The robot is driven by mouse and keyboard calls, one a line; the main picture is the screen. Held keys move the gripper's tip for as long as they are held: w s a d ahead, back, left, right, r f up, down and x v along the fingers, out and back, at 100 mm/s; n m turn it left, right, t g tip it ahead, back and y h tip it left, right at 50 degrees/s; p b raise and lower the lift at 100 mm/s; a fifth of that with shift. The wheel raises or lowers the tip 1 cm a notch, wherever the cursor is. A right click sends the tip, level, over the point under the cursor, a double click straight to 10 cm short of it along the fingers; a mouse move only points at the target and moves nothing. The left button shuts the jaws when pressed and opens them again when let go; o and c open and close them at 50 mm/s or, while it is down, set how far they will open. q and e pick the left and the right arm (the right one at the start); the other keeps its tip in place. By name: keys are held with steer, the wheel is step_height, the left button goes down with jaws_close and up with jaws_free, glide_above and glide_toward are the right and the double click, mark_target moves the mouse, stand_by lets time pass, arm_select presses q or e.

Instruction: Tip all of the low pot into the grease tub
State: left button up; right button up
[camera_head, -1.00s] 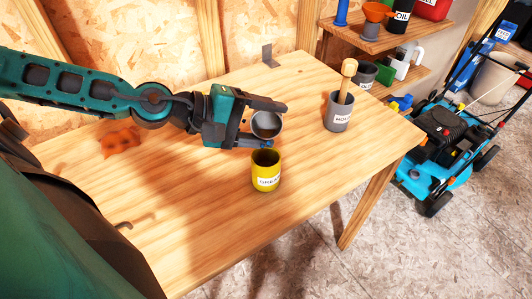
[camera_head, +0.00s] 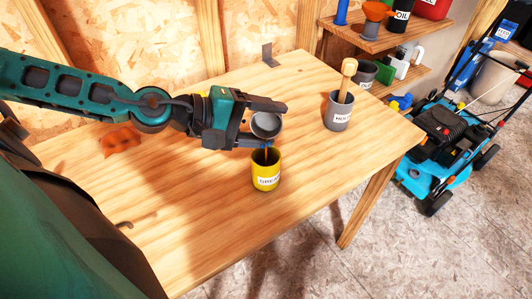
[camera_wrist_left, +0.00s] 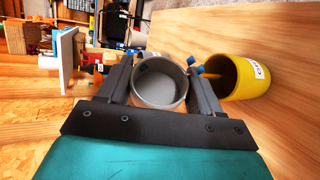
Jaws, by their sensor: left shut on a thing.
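My left gripper (camera_head: 268,122) is shut on the low pot (camera_head: 266,126), a small round grey pot. It holds the pot above the grease tub (camera_head: 266,180), a yellow tub with a white label, upright on the workbench. The pot is tilted towards the tub. Small blue bits show between the pot's rim and the tub's mouth. In the left wrist view the pot (camera_wrist_left: 158,88) sits between both fingers, with a dark spot inside; blue bits (camera_wrist_left: 194,66) are by its rim, beside the yellow tub (camera_wrist_left: 250,78). My right gripper is not in view.
A grey labelled holder (camera_head: 338,113) with a wooden-handled tool stands to the right on the workbench (camera_head: 220,220). An orange-brown patch (camera_head: 120,142) lies at the left. Shelves (camera_head: 375,40) with containers and a blue mower (camera_head: 440,150) are beyond. The bench front is clear.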

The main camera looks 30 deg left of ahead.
arm_select(q)
steer(key=shift+s+d+r+m+t+b, duration=0.15)
steer(key=shift+s+m+t+b, duration=0.25)
steer(key=shift+m+t, duration=0.45)
stand_by(2.6)
